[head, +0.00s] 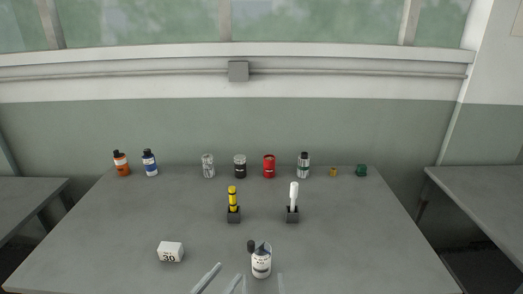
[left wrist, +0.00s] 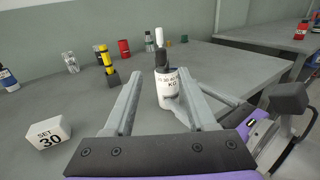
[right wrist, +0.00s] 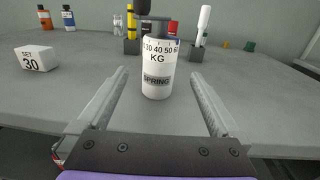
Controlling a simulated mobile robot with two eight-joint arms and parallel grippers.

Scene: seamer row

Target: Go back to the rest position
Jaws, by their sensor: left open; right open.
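A white bottle-shaped spring gauge (head: 261,263) with a KG scale and a dark knob stands upright near the table's front. My right gripper (head: 262,276) is open just in front of it. In the right wrist view the gauge (right wrist: 158,65) stands centred between the line of the fingers, with no finger visibly pressed on it. My left gripper (head: 229,270) is open and empty to the left of the gauge. In the left wrist view the gauge (left wrist: 168,90) shows beyond the open fingers, partly behind what looks like a right gripper finger.
A white block marked SET 30 (head: 171,252) lies front left on the table (head: 110,235). A yellow-black tool (head: 233,199) and a white tool (head: 293,196) stand in dark holders mid-table. Bottles and cans, including a red can (head: 269,166), line the back. The table's right side is clear.

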